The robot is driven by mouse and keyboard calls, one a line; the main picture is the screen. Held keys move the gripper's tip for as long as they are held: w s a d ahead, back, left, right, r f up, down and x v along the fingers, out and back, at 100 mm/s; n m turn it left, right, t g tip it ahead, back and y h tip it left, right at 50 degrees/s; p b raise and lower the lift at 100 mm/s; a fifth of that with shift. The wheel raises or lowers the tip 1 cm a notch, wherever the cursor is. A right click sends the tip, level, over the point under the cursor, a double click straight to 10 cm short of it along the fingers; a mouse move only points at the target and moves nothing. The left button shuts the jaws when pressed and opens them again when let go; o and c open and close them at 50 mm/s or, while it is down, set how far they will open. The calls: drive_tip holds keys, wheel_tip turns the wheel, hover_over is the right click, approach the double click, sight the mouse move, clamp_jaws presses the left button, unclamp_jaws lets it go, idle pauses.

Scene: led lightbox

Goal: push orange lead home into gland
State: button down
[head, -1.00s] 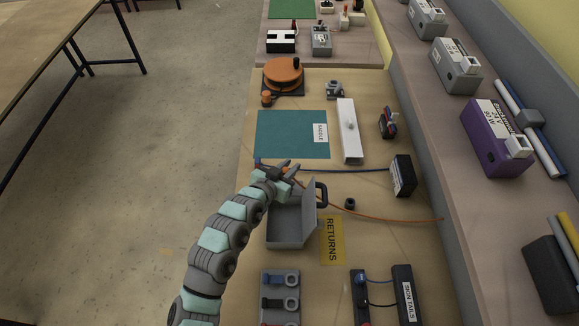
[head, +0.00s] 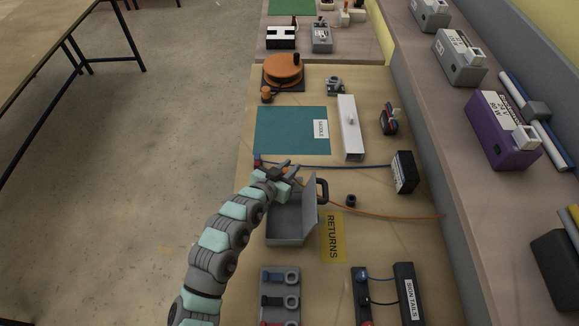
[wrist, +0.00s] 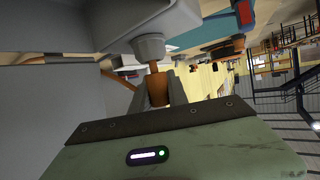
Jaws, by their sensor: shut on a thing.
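My gripper (head: 287,169) is beside the upper edge of an open grey box (head: 290,240) in the head view. In the wrist view my gripper (wrist: 156,92) is shut on the orange lead (wrist: 157,86). The lead's end points at a grey block (wrist: 143,46) that looks like the gland, and meets or nearly meets its underside. I cannot tell how deep it sits. In the head view the orange lead (head: 385,213) trails right across the bench. The gland is not clear there, near my gripper.
A blue lead (head: 350,166) runs just above the orange one to a black block (head: 403,172). A teal mat (head: 285,130) and a white channel (head: 350,128) lie beyond. A yellow RETURNS label (head: 332,238) and a small dark ring (head: 351,201) are right of the box.

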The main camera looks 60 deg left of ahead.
drive_tip(key=shift+f+b, duration=0.4)
drive_tip(key=shift+f, duration=0.15)
drive_tip(key=c, duration=1.2)
unclamp_jaws()
drive_tip(key=shift+s, duration=0.1)
drive_tip(key=p+v, duration=0.3)
drive_tip(key=v, duration=0.5)
drive_tip(key=shift+p, duration=0.3)
